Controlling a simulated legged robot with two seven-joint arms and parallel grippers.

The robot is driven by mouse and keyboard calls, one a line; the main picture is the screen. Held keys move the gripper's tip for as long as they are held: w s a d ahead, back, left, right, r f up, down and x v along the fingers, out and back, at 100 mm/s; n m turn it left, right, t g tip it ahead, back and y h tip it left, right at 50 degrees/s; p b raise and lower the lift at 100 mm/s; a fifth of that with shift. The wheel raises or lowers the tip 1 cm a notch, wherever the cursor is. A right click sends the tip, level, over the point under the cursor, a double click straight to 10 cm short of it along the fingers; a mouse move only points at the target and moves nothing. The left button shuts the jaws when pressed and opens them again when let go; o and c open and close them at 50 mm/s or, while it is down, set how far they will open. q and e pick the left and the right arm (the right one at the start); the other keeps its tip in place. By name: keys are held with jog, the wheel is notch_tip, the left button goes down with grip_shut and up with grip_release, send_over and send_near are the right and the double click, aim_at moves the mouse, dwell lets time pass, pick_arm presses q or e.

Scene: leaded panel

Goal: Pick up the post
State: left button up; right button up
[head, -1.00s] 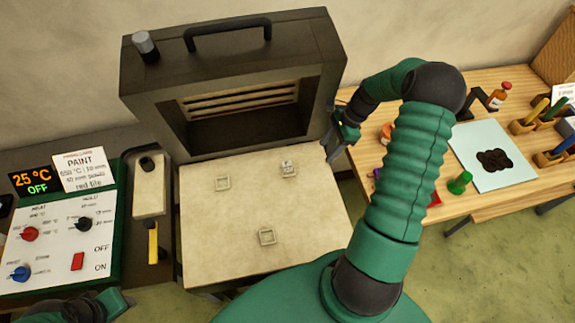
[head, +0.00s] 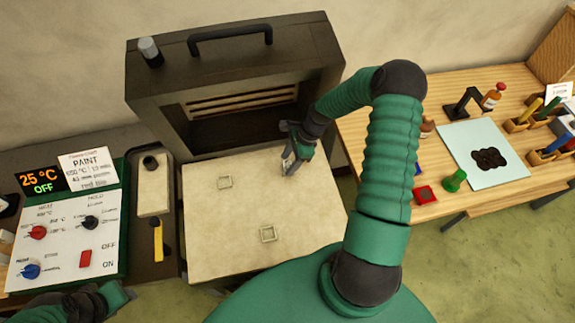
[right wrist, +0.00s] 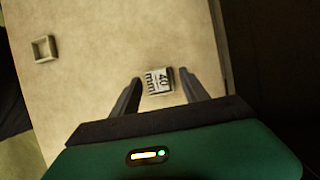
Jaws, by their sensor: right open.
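The post (right wrist: 157,81) is a small pale block with a dark "40 mm" mark on its top. In the right wrist view it stands on the pale kiln shelf (right wrist: 100,50), in the gap between my right gripper's fingertips (right wrist: 161,78). In the head view my right gripper (head: 290,168) is over the back right of the shelf (head: 225,250) and hides the post. This gripper is open, with a finger on each side of the post; contact is not visible. My left gripper (head: 118,297) shows partly at the bottom left, its jaws unclear.
Two small square sockets (head: 224,182) (head: 268,234) sit on the shelf. The open dark kiln (head: 235,60) stands behind it. A control panel (head: 68,240) is at left. A wooden bench (head: 440,100) with a green pawn-like piece (head: 455,180) and a red block (head: 425,194) is at right.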

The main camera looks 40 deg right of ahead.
jog(key=shift+a+r, duration=0.15)
jog(key=c, duration=0.6)
jog(key=shift+s, duration=0.1)
grip_shut()
